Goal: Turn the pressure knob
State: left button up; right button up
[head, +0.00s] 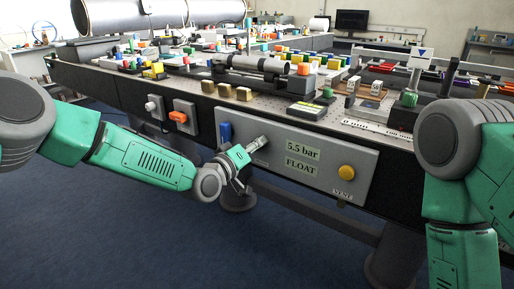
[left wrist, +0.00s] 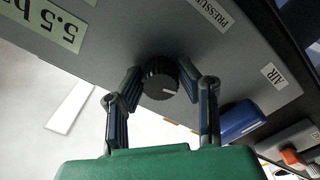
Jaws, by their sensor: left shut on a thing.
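The pressure knob (left wrist: 160,78) is black and ribbed with a white mark, on the grey panel (head: 333,188) at the table's front side. In the head view my left gripper (head: 253,149) is at the panel, left of the 5.5 bar sign (head: 303,148), and hides the knob. In the left wrist view my left gripper (left wrist: 166,92) has its fingers on both sides of the knob, shut on it. My right gripper is out of view; only my right arm shows.
A blue handle (head: 225,131) is just left of my left gripper; it also shows near the AIR label in the left wrist view (left wrist: 240,121). A FLOAT sign (head: 301,166) and a yellow VENT button (head: 347,172) are to the right. An orange switch (head: 178,116) is further left.

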pick_arm(q)
jog(key=shift+a+f, duration=0.15)
jog(key=shift+f, duration=0.05)
dwell(0.3)
jog(key=o, duration=1.1)
jog(key=shift+r, duration=0.1)
jog(key=shift+a, duration=0.1)
jog(key=v, duration=1.2)
